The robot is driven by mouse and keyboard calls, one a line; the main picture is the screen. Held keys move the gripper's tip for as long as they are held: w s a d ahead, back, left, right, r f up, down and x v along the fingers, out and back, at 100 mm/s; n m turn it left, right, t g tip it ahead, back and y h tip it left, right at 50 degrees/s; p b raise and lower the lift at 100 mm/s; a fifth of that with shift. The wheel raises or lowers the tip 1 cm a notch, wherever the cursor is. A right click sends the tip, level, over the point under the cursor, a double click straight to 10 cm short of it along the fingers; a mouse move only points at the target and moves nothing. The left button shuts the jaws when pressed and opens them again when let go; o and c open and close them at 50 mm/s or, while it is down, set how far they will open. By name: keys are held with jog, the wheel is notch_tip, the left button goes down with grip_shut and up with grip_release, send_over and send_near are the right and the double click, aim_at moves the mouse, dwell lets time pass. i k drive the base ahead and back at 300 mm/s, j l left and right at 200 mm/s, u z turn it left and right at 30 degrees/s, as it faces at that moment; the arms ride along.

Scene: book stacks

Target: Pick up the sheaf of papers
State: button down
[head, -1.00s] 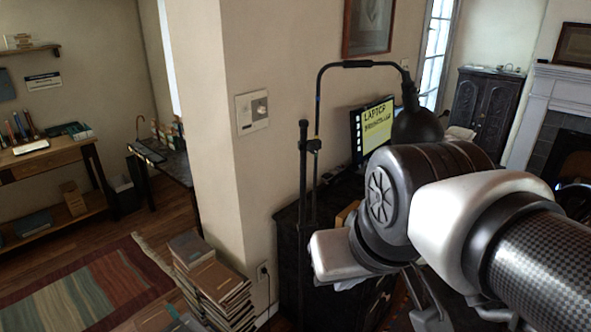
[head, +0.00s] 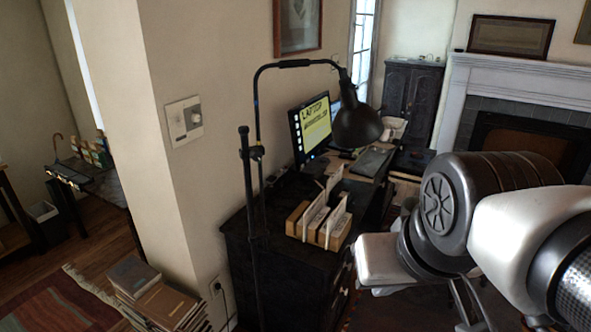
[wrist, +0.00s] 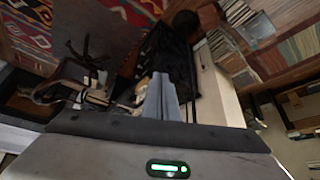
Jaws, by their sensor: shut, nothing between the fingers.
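I cannot pick out the sheaf of papers with certainty in either view. In the head view, a wooden holder (head: 318,228) with upright white sheets or cards (head: 325,208) stands on a dark cabinet (head: 245,250). A pale, paper-like heap (head: 392,128) lies at the far end of the desk, too small to tell. My gripper (wrist: 162,92) shows in the wrist view with its grey-blue fingers together and nothing between them. It is apart from any paper that I can make out. My arm covers the lower right of the head view.
A black floor lamp (head: 357,125) arches over the cabinet and desk. A lit monitor (head: 310,128) and a dark flat pad (head: 372,161) sit behind the holder. A wall corner (head: 165,160) and stacked books (head: 160,303) stand at left. A fireplace (head: 530,135) is at right.

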aim_at(334, 179)
jog(key=i+l+u, duration=0.15)
jog(key=u, duration=0.25)
jog(key=i+l+u, duration=0.1)
jog(key=u, duration=0.35)
jog(key=l+u, duration=0.25)
jog(key=u, duration=0.15)
jog(key=i+l+u, duration=0.1)
jog(key=l+u, duration=0.15)
jog(key=l, duration=0.3)
jog(key=i+l+u, duration=0.1)
jog(key=l+u, duration=0.15)
jog(key=l, duration=0.35)
jog(key=l+u, duration=0.15)
jog(key=l, duration=0.95)
jog(key=l+z, duration=0.1)
jog(key=l, duration=1.9)
jog(key=j+u, duration=0.15)
jog(key=i+j, duration=0.05)
